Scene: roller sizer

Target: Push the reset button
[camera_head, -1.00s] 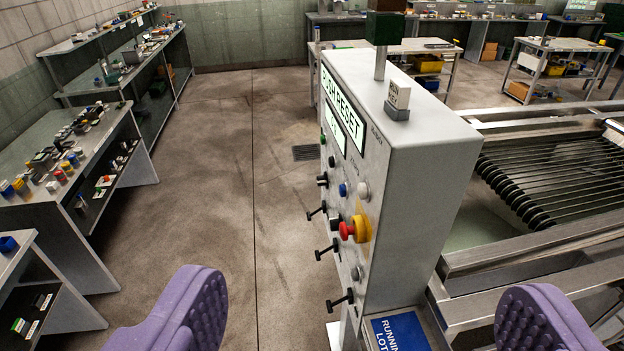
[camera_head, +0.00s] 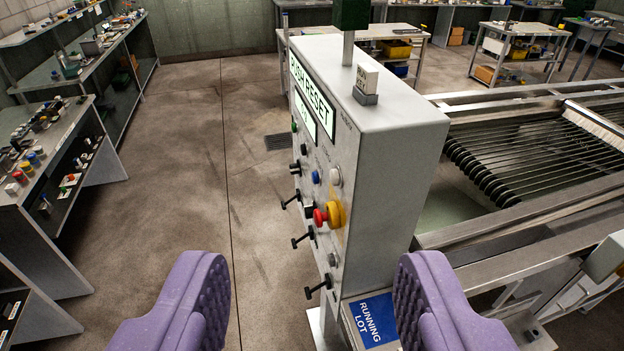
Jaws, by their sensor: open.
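A grey control panel box (camera_head: 385,160) stands in the middle, its button face turned left and seen at a steep angle. Its upper screen (camera_head: 312,95) reads PUSH RESET. The face carries a blue button (camera_head: 315,177), a white button (camera_head: 335,177), a green button (camera_head: 294,126), a black square button (camera_head: 309,210) and a red mushroom button (camera_head: 320,217) on a yellow collar. Their small labels are unreadable, so I cannot tell which is reset. My gripper (camera_head: 315,268) is open and empty, its two purple fingers in the foreground, apart from the buttons.
Several black lever handles (camera_head: 318,287) stick out of the panel face. A roller machine (camera_head: 530,160) with metal rails fills the right. A blue RUNNING LOT sign (camera_head: 376,318) is below the panel. Cluttered benches (camera_head: 75,150) line the left. Floor left of the panel is clear.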

